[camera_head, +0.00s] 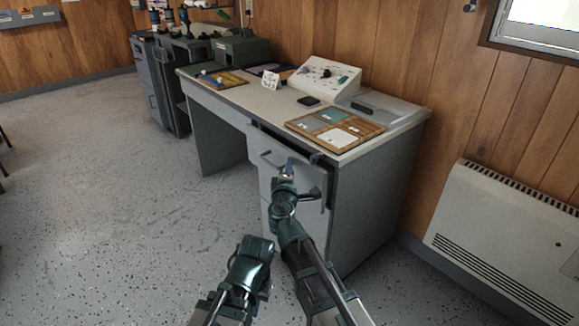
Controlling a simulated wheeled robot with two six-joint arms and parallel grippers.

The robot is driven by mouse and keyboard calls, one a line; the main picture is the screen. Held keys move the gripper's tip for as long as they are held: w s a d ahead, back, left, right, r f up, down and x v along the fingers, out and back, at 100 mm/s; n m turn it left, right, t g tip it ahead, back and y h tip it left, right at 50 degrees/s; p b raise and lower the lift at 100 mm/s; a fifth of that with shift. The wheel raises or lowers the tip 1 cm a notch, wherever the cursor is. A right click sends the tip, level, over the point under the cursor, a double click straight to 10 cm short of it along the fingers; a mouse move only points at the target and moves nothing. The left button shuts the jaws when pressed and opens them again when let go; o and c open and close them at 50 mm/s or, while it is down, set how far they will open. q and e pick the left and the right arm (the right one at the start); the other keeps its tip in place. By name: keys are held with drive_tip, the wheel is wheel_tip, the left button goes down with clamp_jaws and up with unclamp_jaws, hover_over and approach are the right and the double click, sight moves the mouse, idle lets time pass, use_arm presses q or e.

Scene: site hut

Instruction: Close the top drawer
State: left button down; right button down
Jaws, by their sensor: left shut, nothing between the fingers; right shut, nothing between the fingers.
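The grey desk (232,98) has a drawer pedestal under its right end. The top drawer (257,147) stands a little out, with a dark gap above its front under the desktop. Its handle (268,159) shows left of my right gripper. My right gripper (289,166) is shut and empty, its tip in front of the top drawer's face; I cannot tell whether it touches. My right gripper and arm hide part of the drawer fronts. My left gripper (258,246) is lower and nearer, shut, apart from the desk, its fingertips hard to make out.
A wooden tray (336,130) lies on the desktop above the drawers, with a sloped white panel (324,76) behind it. A white heater (511,238) stands at the right wall. The speckled floor (110,190) left of the desk is clear.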

sight(301, 164)
drive_tip(key=w+d, duration=0.2)
drive_tip(key=d, duration=0.1)
drive_tip(key=shift+w+d, duration=0.15)
drive_tip(key=shift+w, duration=0.15)
drive_tip(key=shift+w+d, duration=0.15)
drive_tip(key=shift+d, duration=0.15)
